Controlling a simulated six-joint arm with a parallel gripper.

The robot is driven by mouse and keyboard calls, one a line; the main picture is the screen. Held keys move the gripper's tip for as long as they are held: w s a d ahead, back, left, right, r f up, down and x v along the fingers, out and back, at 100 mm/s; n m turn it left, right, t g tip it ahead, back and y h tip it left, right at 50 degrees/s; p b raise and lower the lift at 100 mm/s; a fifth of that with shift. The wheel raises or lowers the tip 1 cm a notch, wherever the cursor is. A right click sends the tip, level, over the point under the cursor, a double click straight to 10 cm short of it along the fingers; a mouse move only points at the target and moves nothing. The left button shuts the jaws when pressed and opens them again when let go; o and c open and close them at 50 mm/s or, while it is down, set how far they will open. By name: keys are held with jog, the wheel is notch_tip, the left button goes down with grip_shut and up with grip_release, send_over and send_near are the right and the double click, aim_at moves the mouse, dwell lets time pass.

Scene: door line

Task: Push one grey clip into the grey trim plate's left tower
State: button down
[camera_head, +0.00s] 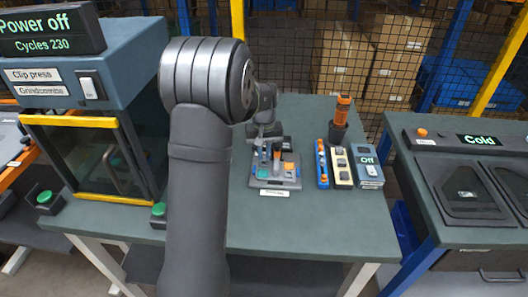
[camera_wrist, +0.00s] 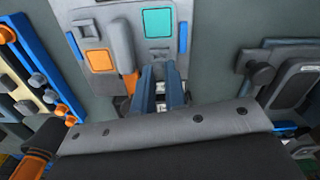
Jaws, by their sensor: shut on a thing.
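My gripper (camera_head: 266,152) points down at the left rear part of the plate in the head view. In the wrist view my gripper's blue-grey fingers (camera_wrist: 160,88) are close together beside the orange post. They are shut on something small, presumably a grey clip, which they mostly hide. The left tower is also largely hidden by the fingers, so I cannot tell how the clip sits against it.
Right of the plate stand a blue strip with orange knobs (camera_head: 322,168), a cream strip with grey parts (camera_head: 342,170), an orange-handled tool (camera_head: 342,112) and a box reading Off (camera_head: 368,172). The clip press (camera_head: 95,130) stands left.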

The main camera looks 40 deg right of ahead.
jog(key=shift+f, duration=0.9)
dwell(0.3)
jog(key=c, duration=1.4)
grip_release()
jog(key=shift+r, duration=0.1)
notch_tip(320, 180, up, 17)
jog(key=shift+r, duration=0.2)
